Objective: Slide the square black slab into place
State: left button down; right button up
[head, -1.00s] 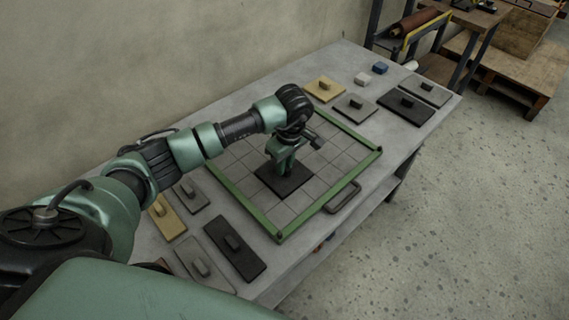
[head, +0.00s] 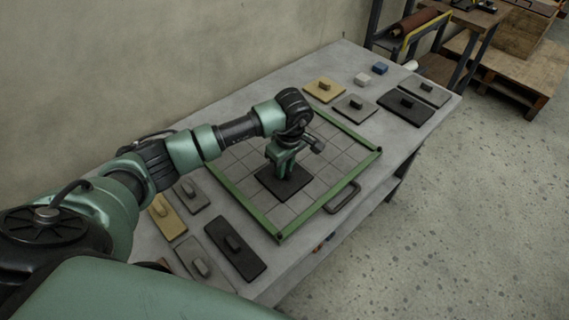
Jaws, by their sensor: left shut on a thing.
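The square black slab (head: 290,190) lies inside the green-framed tray (head: 250,209), on its grey gridded floor, near the middle. My left gripper (head: 282,173) is over the slab, pointing down, and shut on it, most likely by its knob, which the fingers hide. The slab looks flat on the grid or very close to it; I cannot tell which. My right gripper is not in view.
Left of the tray lie a yellow slab (head: 170,222), a long black slab (head: 229,260) and grey slabs (head: 194,199). Beyond it lie another yellow slab (head: 319,95), a grey slab (head: 345,113) and a black slab (head: 394,110).

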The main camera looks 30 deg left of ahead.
aim_at(281, 200)
pick_arm(q)
jog(key=shift+s+d+p, duration=0.4)
jog(key=shift+s, duration=0.5)
jog(key=shift+s+d+p, duration=0.35)
jog(key=shift+s+d, duration=0.05)
jog(key=shift+s, duration=0.45)
jog(key=shift+s+d+p, duration=0.2)
jog(key=shift+s+d, duration=0.1)
jog(key=shift+s, duration=0.4)
jog(key=shift+s+d+p, duration=0.25)
jog(key=shift+s+d, duration=0.1)
jog(key=shift+s, duration=0.4)
jog(key=shift+s+d+p, duration=0.2)
jog(key=shift+s+d, duration=0.1)
jog(key=shift+s, duration=0.4)
jog(key=c, duration=1.3)
grip_release()
jog(key=shift+o, duration=0.2)
jog(key=shift+s, duration=0.1)
notch_tip(281, 200, up, 8)
jog(key=d+b, duration=0.1)
jog(key=b, duration=0.1)
jog(key=shift+s, duration=0.15)
